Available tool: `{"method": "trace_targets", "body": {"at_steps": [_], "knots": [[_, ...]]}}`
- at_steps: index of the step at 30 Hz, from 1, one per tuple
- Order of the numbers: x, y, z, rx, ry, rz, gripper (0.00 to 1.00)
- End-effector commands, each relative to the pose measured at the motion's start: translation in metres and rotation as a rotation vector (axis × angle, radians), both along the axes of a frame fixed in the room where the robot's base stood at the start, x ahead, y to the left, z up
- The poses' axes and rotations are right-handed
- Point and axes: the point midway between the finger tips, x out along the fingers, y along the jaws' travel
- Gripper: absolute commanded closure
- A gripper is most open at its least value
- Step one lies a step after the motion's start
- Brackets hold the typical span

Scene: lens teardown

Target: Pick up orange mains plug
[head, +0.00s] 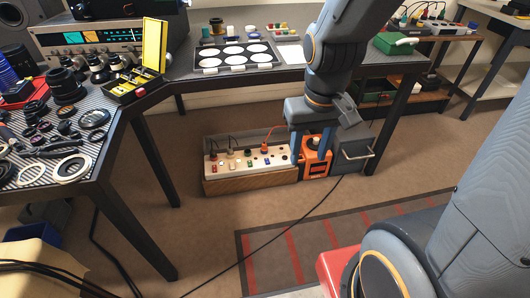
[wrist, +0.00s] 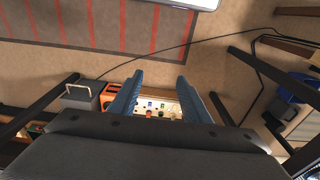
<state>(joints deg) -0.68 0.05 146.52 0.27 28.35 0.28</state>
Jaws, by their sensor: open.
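The orange mains plug (head: 264,150) sits upright in the white-topped socket strip (head: 226,166), under the bench, with an orange cord rising from it. My gripper (head: 311,155) points down to the right of the plug, its two blue fingers apart, in front of an orange box (head: 317,169). In the wrist view my gripper (wrist: 160,80) is open with nothing held between its fingers. The strip (wrist: 172,104) shows between and behind the fingers there.
Other dark plugs with cords stand in the strip's left part. A grey box with a handle (head: 354,153) stands at right. The bench top (head: 197,73) and its legs (head: 158,165) frame the space.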

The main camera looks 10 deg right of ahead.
Motion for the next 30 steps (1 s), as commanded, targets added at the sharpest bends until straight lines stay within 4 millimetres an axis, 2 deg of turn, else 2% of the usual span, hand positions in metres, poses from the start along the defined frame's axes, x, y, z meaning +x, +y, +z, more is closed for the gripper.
{"method": "trace_targets", "body": {"at_steps": [1,11,20,23,26,27,30], "knots": [[0.008,-0.001,-0.021,0.0,-0.006,-0.002,0.57],[0.051,-0.005,-0.097,-0.001,-0.056,-0.008,0.57],[0.109,-0.006,-0.167,-0.002,-0.107,-0.008,0.57],[0.137,-0.006,-0.191,-0.002,-0.126,-0.007,0.57],[0.179,-0.006,-0.218,-0.003,-0.149,-0.006,0.57],[0.202,-0.005,-0.231,-0.003,-0.16,-0.006,0.57],[0.254,-0.005,-0.251,-0.003,-0.183,-0.004,0.57]]}}
